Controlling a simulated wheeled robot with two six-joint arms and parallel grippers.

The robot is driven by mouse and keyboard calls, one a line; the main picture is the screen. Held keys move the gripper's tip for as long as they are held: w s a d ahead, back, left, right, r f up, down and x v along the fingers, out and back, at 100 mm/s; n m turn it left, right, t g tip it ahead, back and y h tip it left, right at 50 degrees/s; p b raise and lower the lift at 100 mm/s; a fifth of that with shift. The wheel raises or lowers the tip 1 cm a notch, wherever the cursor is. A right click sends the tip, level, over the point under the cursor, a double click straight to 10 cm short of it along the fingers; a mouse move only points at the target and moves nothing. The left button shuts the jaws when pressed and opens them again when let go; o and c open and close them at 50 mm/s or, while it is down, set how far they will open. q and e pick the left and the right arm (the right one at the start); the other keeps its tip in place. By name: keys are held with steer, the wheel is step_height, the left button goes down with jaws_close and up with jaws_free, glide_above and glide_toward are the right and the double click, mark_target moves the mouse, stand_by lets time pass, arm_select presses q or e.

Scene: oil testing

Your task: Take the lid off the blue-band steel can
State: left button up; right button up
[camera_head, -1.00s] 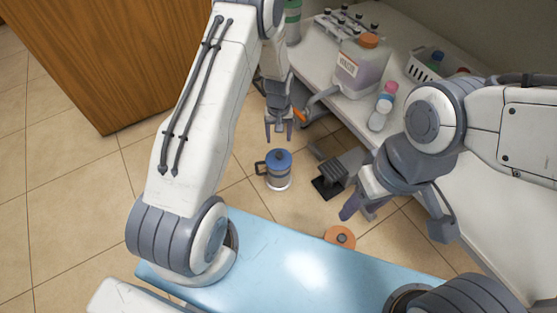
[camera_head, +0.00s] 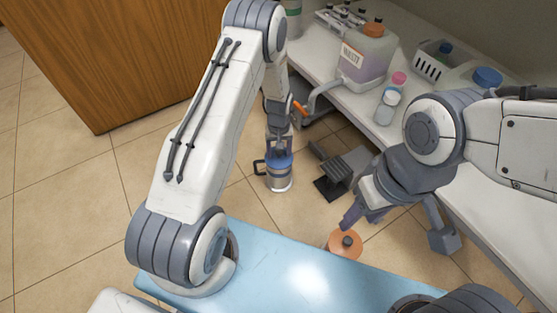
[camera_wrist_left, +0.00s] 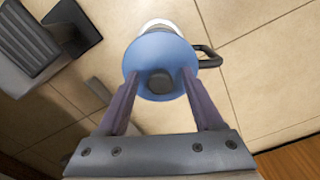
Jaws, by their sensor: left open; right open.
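The steel can (camera_head: 279,182) stands upright with a blue band and a dark handle on its left side. Its blue lid (camera_wrist_left: 148,55) has a dark round knob (camera_wrist_left: 160,83) and sits on top of the can. My left gripper (camera_head: 280,148) is open, pointing down at the lid from above. In the left wrist view its fingers (camera_wrist_left: 160,76) lie on either side of the knob, over the lid; whether they touch it cannot be told. My right gripper (camera_head: 357,215) is open and empty, to the right of the can.
An orange-topped round object (camera_head: 345,243) with a dark knob is below my right gripper. A dark grey device with a black plate (camera_head: 329,188) stands right of the can. The white bench (camera_head: 330,62) holds a waste jug (camera_head: 365,52), bottles (camera_head: 386,108) and a white basket (camera_head: 428,66).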

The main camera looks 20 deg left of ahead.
arm_select(q)
jaws_close()
steer(key=shift+r, duration=0.1)
